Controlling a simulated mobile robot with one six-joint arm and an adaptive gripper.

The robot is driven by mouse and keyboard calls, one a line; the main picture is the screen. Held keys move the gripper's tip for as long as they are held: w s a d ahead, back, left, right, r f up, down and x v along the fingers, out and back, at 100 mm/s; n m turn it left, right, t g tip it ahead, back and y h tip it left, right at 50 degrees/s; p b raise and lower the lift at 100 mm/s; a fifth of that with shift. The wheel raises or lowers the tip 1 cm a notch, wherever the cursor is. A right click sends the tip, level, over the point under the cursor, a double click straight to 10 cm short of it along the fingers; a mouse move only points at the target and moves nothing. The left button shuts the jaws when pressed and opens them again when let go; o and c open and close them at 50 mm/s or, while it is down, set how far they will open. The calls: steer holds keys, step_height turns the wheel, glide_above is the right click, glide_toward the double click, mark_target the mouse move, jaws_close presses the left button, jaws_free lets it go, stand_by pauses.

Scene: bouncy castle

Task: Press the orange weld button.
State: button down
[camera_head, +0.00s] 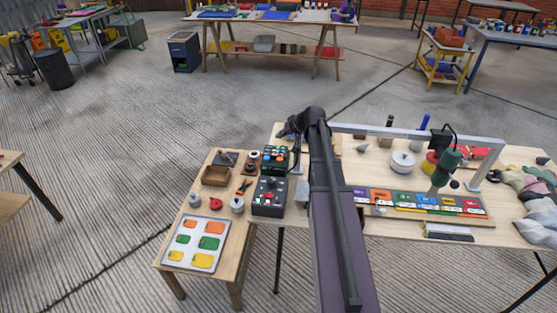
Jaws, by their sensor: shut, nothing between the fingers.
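A dark button box (274,160) stands at the back left of the long work table, with small green, red and orange-looking buttons on its top. They are too small to tell which is the orange weld button. A second dark control box (270,196) with a knob or stick stands in front of it. My arm reaches up from the bottom of the view and bends left at its far end. My gripper (284,133) is small and dark, shut and empty, just above and behind the button box. I cannot tell its exact height above it.
A low side table at left holds a tray (196,243) of coloured pieces, a wooden box (215,176) and small parts. Right of my arm are a row of coloured tiles (420,201), a white round pot (402,161), a green tool (446,165) and a grey frame (489,170).

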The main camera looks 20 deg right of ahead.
mark_target(281, 159)
steer(key=shift+f+b, duration=4.15)
steer(key=shift+f, duration=0.15)
steer(key=shift+f, duration=0.2)
steer(key=shift+s+f+b, duration=0.1)
steer(key=shift+f+b, duration=0.15)
steer(key=shift+b, duration=0.2)
steer(key=shift+f+b, duration=0.75)
steer(key=shift+b, duration=0.05)
steer(key=shift+r, duration=0.2)
steer(key=shift+r+p, duration=1)
steer(key=shift+p, duration=0.25)
steer(key=shift+r+p, duration=2.5)
